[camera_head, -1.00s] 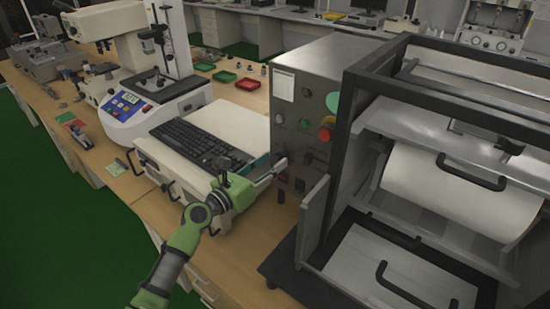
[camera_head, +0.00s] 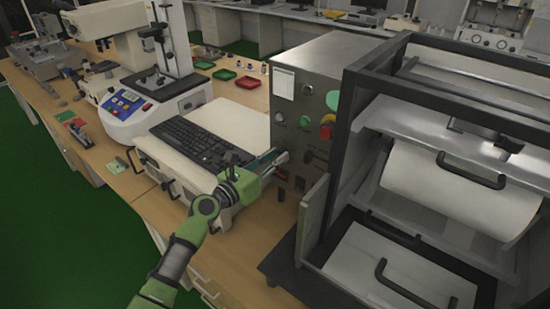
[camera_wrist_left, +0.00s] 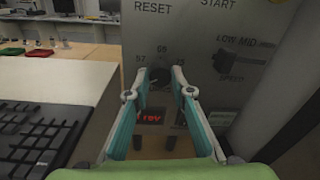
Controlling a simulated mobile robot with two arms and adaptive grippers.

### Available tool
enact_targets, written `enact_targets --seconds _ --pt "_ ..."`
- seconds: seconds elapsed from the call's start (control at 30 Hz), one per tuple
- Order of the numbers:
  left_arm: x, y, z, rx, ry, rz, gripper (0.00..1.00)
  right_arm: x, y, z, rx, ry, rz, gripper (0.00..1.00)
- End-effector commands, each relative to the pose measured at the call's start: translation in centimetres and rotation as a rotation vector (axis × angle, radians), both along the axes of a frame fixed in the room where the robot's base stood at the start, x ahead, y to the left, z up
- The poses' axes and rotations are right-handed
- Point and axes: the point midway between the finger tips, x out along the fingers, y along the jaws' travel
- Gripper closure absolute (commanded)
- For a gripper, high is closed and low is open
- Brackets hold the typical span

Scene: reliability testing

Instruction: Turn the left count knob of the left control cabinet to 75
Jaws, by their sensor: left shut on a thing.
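The left control cabinet (camera_head: 315,75) is a grey metal box with lamps and buttons on its face. In the left wrist view, a small dark count knob (camera_wrist_left: 158,77) sits on its panel, with the number 57 at its left and another number above it. The knob's exact pointing is too small to read. My left gripper (camera_head: 281,157) reaches the lower left of the panel. In the left wrist view, its fingertips (camera_wrist_left: 159,74) lie on both sides of the knob, shut on it. In the head view, the gripper hides the knob. My right gripper is not in view.
A red display (camera_wrist_left: 152,117) and dark switches lie below the knob. A speed knob (camera_wrist_left: 224,60) is at its right. A keyboard (camera_head: 190,138) lies left of the cabinet. A black-framed machine (camera_head: 345,135) stands close on the right.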

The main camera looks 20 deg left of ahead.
Motion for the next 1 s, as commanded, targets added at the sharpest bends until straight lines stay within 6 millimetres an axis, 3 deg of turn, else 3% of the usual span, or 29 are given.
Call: enact_targets --seconds 0.37,1.0 --pt "-0.01 -0.02 0.11 0.191 -0.070 0.000 0.99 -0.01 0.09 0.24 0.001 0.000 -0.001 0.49" --pt "-0.05 -0.12 0.14 0.760 -0.276 0.001 0.99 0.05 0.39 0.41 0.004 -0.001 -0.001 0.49"
